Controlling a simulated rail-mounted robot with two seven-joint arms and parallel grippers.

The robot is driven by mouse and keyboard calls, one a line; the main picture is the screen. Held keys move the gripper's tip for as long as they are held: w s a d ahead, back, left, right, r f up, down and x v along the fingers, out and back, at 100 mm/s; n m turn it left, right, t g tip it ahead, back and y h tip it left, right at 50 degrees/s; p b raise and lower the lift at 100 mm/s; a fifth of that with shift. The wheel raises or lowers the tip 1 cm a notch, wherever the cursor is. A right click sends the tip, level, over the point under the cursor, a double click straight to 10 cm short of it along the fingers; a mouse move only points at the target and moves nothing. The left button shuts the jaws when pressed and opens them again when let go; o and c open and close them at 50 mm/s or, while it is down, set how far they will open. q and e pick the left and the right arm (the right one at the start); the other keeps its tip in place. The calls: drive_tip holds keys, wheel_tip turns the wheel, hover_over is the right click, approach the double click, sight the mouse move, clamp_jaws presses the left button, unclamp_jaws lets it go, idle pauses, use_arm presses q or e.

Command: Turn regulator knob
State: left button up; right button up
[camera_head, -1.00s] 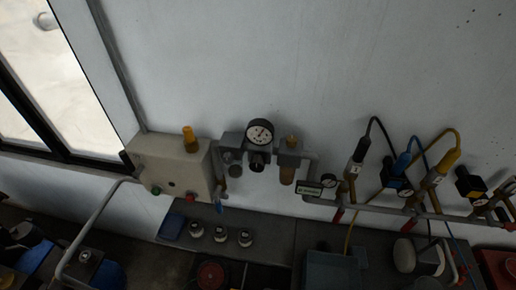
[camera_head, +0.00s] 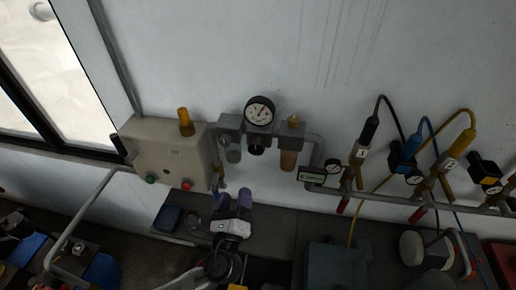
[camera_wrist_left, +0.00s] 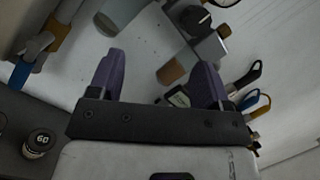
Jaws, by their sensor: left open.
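The regulator (camera_head: 230,122) is a grey wall unit with a round white gauge (camera_head: 259,111) on top. Its black knob (camera_head: 257,146) points down below the gauge, between a clear bowl (camera_head: 232,152) and a brown bowl (camera_head: 288,160). My left gripper (camera_head: 234,192) is open and empty, its purple fingers raised below and slightly left of the knob, apart from it. In the left wrist view the two purple fingers (camera_wrist_left: 156,72) are spread wide, with the regulator parts beyond them. My right gripper is not in view.
A beige box (camera_head: 165,150) with green and red buttons is on the wall at left. Pipes with black, blue and yellow hoses (camera_head: 466,140) run along the right. A bench below holds a grey bin (camera_head: 335,265) and a jar (camera_wrist_left: 39,143).

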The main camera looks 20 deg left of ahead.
sight(255, 151)
use_arm(q)
drive_tip(key=w+r+m+h+p, duration=0.1)
drive_tip(key=w+r+m, duration=0.1)
drive_tip(key=w+m, duration=0.1)
drive_tip(key=w+d+r+m+t+h+p, duration=0.1)
drive_tip(key=w+r+m, duration=0.1)
drive_tip(key=w+m, duration=0.2)
drive_tip(key=w+r+m+t+h+p, duration=0.1)
drive_tip(key=w+r+m, duration=0.1)
drive_tip(key=w+m, duration=0.2)
drive_tip(key=shift+d+r+m, duration=0.2)
drive_tip(key=shift+r+m, duration=0.1)
drive_tip(key=shift+m, duration=0.4)
drive_tip(key=shift+p+x, duration=0.4)
drive_tip(key=shift+x, duration=0.5)
